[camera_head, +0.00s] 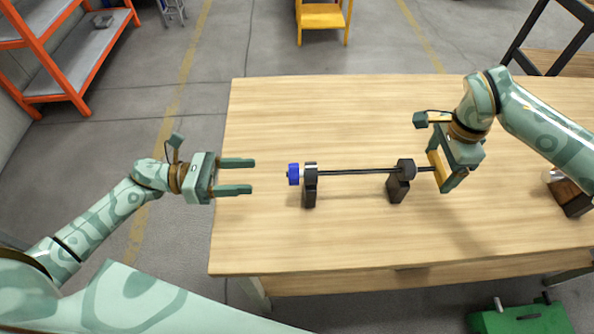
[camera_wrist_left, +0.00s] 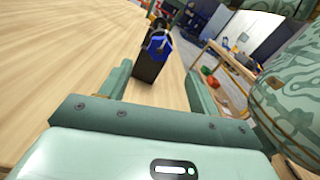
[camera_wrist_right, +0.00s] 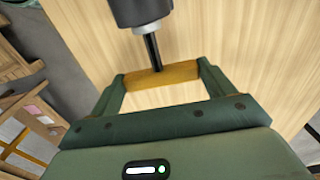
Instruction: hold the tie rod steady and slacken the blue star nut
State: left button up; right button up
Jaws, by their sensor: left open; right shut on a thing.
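The blue star nut (camera_head: 294,174) sits on the left end of the dark tie rod (camera_head: 355,172). Two dark upright blocks carry the rod level above the table: a left block (camera_head: 309,190) and a right block (camera_head: 397,189). My left gripper (camera_head: 252,176) is open and empty, left of the nut and apart from it, with its fingers toward it. The left wrist view shows the nut (camera_wrist_left: 157,48) ahead, beyond the fingers.
The wooden table (camera_head: 330,235) is clear around the blocks. A dark brown block with a pale metal part (camera_head: 570,195) lies at the right edge. Orange shelves (camera_head: 75,60), a yellow stand (camera_head: 322,18) and a green object (camera_head: 520,318) stand off the table.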

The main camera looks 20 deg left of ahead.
aim_at(294, 174)
pick_arm(q)
jog(key=x, duration=0.9)
jog(key=shift+w+d+f, duration=0.1)
jog(key=shift+d, duration=0.1)
jog(key=shift+c, duration=0.3)
jog(key=c, duration=0.9)
